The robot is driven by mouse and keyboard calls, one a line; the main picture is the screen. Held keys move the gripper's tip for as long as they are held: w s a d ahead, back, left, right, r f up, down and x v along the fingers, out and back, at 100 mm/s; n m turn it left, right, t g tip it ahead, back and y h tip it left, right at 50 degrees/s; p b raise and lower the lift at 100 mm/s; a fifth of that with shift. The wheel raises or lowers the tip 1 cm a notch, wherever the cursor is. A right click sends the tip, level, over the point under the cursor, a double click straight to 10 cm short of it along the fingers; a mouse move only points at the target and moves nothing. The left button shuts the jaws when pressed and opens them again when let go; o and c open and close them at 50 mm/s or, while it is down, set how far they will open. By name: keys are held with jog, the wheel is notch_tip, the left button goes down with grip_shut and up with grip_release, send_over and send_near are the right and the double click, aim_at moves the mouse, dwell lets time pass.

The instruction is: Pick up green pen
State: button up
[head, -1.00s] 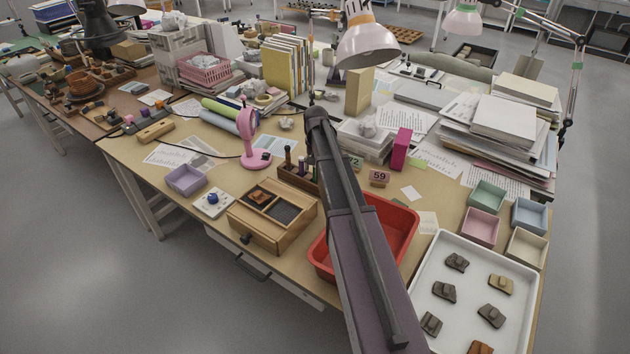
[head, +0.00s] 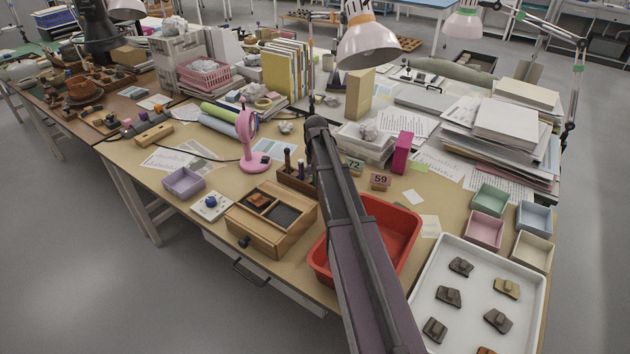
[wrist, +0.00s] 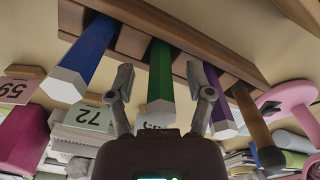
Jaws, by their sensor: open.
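In the wrist view the green pen (wrist: 160,88) stands in a slot of a wooden holder (wrist: 222,52), its pale hexagonal end toward the camera. My gripper (wrist: 159,74) is open, with one finger on each side of the green pen and gaps visible on both sides. A blue pen (wrist: 86,58) is left of it, and a purple pen (wrist: 214,100) is close by the right finger. In the head view the holder (head: 290,181) is partly behind my arm, which hides my gripper and the green pen.
A brown-handled tool (wrist: 252,118) stands right of the purple pen. A pink fan (head: 247,145) is left of the holder. A wooden box (head: 262,238) and a red tray (head: 405,222) are in front. Number signs 72 (head: 355,166) and 59 (head: 380,181) stand to the right.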

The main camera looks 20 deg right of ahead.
grip_shut()
jog(key=shift+r, duration=0.15)
notch_tip(320, 180, up, 10)
jog(key=p, duration=1)
dwell(0.9)
jog(key=s+a+r+p, duration=0.2)
jog(key=a+p, duration=0.1)
jog(key=a, duration=0.7)
jog(key=s+a+r+p, duration=0.2)
jog(key=s+a+r, duration=0.1)
jog(key=a, duration=0.7)
jog(key=shift+s+a+r+p, duration=0.15)
jog(key=shift+s+r+p, duration=0.1)
jog(key=shift+s+p, duration=0.15)
